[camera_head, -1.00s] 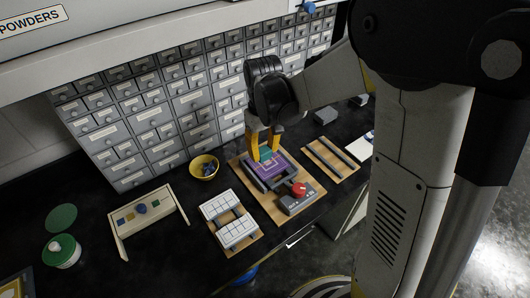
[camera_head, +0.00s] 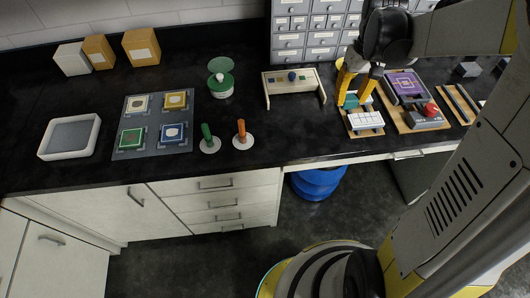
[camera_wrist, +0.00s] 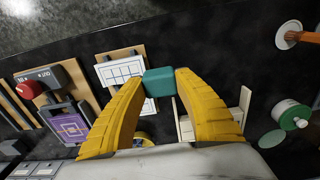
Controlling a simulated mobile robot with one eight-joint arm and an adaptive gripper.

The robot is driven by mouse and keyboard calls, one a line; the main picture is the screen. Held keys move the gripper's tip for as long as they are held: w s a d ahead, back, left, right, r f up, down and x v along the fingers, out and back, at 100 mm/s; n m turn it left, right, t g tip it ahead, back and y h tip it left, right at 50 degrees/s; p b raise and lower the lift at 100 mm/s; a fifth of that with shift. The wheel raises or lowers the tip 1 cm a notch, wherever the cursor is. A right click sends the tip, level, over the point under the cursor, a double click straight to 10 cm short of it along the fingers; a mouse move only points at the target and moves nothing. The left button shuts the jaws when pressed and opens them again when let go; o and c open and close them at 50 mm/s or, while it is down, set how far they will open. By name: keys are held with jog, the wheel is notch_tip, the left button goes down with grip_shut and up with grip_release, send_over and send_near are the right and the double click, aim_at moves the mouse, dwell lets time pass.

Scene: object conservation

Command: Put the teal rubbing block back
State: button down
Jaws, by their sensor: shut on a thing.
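My gripper (camera_head: 352,104) is shut on the teal rubbing block (camera_head: 350,101), which also shows between the yellow fingertips in the wrist view (camera_wrist: 159,83). The block is in the air over or near the white gridded panels (camera_head: 364,120), left of the purple plate (camera_head: 406,84). The purple plate sits in a dark device on a wooden board, with a red knob (camera_head: 430,109) in front of it. The pale wooden stand (camera_head: 272,90) with small coloured squares is left of my gripper.
A green-lidded jar (camera_head: 221,88), green-handled tool (camera_head: 208,138) and orange-handled tool (camera_head: 242,134) stand further left. Beyond are a dark panel (camera_head: 151,121) with coloured samples and a white tray (camera_head: 96,136). Grey drawers (camera_head: 307,40) rise behind.

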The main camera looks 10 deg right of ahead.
jog(key=b, duration=0.4)
send_over(303, 135)
notch_tip(303, 135, down, 7)
jog(key=shift+f, duration=0.1)
notch_tip(303, 135, down, 4)
jog(key=shift+a+f+b, duration=0.1)
jog(key=shift+b, duration=1)
jog(key=c, duration=1)
grip_release()
